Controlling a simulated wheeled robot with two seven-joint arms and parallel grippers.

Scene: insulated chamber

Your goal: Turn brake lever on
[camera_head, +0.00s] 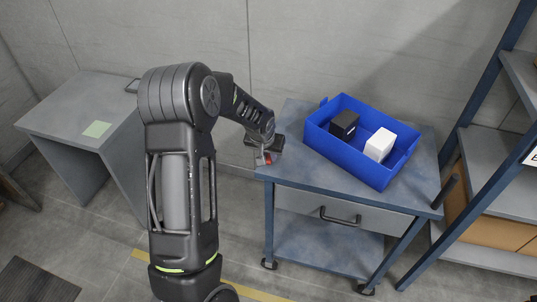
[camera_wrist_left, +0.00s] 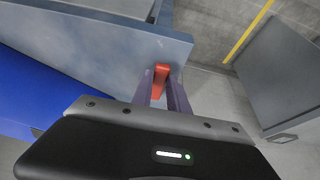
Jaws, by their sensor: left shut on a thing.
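The brake lever (camera_wrist_left: 160,82) is a small red piece at the edge of the blue-grey cart. In the left wrist view it stands between the fingers of my left gripper (camera_wrist_left: 162,85), which is shut on it. In the head view my left gripper (camera_head: 264,150) is at the left edge of the cart top, with a bit of the red lever (camera_head: 267,158) showing below it. The cart (camera_head: 300,190) has a drawer, a lower shelf and casters. My right gripper is not in view.
A blue crate (camera_head: 345,164) on the cart holds a black box (camera_head: 344,124) and a white box (camera_head: 379,145). A grey table (camera_head: 75,110) with a green patch stands at left. A blue-framed shelf (camera_head: 490,175) stands at right. Open floor lies between table and cart.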

